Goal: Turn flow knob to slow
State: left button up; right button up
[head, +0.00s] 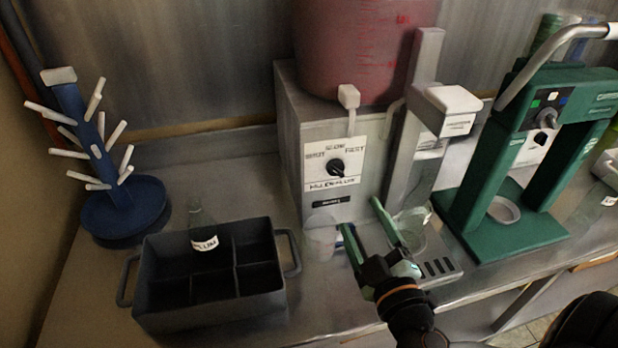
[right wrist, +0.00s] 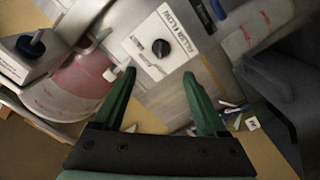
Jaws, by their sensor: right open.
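The flow knob (head: 337,167) is a round black dial on a white plate on the front of a grey box. Labels above it read like shut, slow and fast; I cannot tell where its pointer stands. In the right wrist view the knob (right wrist: 161,48) lies beyond the fingertips. My right gripper (head: 361,214), with green fingers, is open and empty, below and right of the knob, apart from it. It also shows in the right wrist view (right wrist: 159,73). My left gripper is not in view.
A bucket of red liquid (head: 350,60) with a white tap stands on the grey box (head: 290,125). A grey filling stand (head: 400,165) and green press (head: 478,170) are right. A black divided crate (head: 160,305) with a labelled bottle (head: 202,230) and a blue rack (head: 125,205) are left.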

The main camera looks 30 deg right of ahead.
jog(key=b, duration=0.6)
send_near(338, 173)
jog(key=a+x, duration=0.1)
jog(key=x, duration=0.3)
jog(key=w+b, duration=0.1)
jog(key=b, duration=0.1)
jog(key=w+d+b, duration=0.1)
jog(key=b, duration=0.1)
jog(key=shift+d+f, duration=0.2)
jog(key=shift+f, duration=0.1)
jog(key=shift+w+b, duration=0.3)
jog(key=shift+b, duration=0.6)
jog(key=shift+w+d+r+p, duration=0.15)
jog(key=shift+w, duration=0.25)
jog(key=shift+w+d+r+p, duration=0.1)
jog(key=shift+w+r+p, duration=0.05)
jog(key=shift+w, duration=0.25)
jog(key=shift+w+d, duration=0.1)
jog(key=shift+w, duration=0.35)
jog(key=shift+c, duration=1.4)
grip_shut()
